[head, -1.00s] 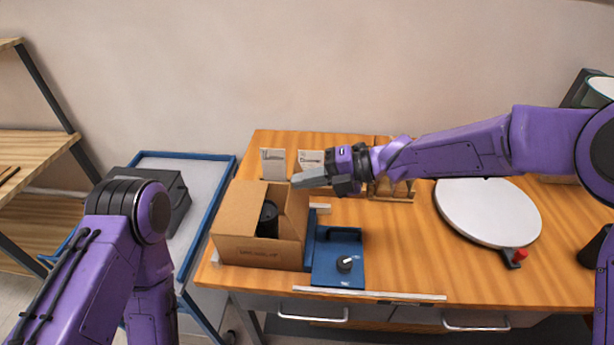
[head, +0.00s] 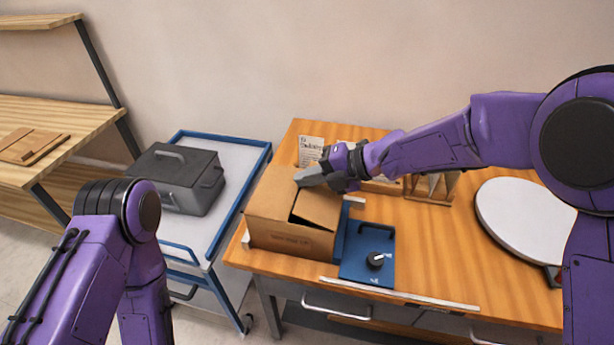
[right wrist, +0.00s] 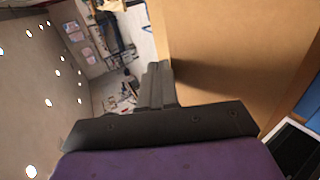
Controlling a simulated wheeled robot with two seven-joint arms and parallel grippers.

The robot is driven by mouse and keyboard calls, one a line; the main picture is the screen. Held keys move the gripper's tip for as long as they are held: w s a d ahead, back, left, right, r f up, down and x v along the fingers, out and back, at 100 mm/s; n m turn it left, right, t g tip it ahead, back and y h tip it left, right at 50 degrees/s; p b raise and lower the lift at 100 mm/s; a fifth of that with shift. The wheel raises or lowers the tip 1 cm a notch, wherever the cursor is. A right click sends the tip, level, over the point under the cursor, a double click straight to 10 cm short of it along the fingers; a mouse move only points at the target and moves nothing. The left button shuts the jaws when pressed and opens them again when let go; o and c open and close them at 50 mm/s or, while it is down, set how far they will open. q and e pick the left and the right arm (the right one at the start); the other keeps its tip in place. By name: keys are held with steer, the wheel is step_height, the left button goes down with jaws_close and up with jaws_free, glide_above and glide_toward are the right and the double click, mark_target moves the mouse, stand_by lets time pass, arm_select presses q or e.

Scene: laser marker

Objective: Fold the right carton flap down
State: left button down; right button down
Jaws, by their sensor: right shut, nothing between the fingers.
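The brown carton (head: 272,222) stands on the wooden table at its left end. Its left flap (head: 274,192) lies folded over the top. The right flap (head: 318,208) is tilted inward and down over the opening, with a dark gap beside it. My right gripper (head: 309,178) is shut and empty at the carton's top, close to the right flap's back end; I cannot tell whether it touches. In the right wrist view the shut fingers (right wrist: 159,85) are beside a large brown cardboard surface (right wrist: 235,50). My left gripper is not in view; only my left arm shows.
A blue fixture with a black knob (head: 368,255) stands right of the carton. Cards in holders (head: 311,150) and a wooden rack (head: 431,188) are behind. A round white plate (head: 520,220) is at right. A blue-edged cart (head: 228,172) with a grey case (head: 180,177) is at left.

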steer(key=shift+w+a+f+b, duration=0.1)
steer(key=shift+a+f+b, duration=0.25)
steer(key=shift+f, duration=0.25)
steer(key=shift+w+a+f+b, duration=0.1)
steer(key=shift+a+f+b, duration=0.2)
steer(key=shift+f, duration=0.3)
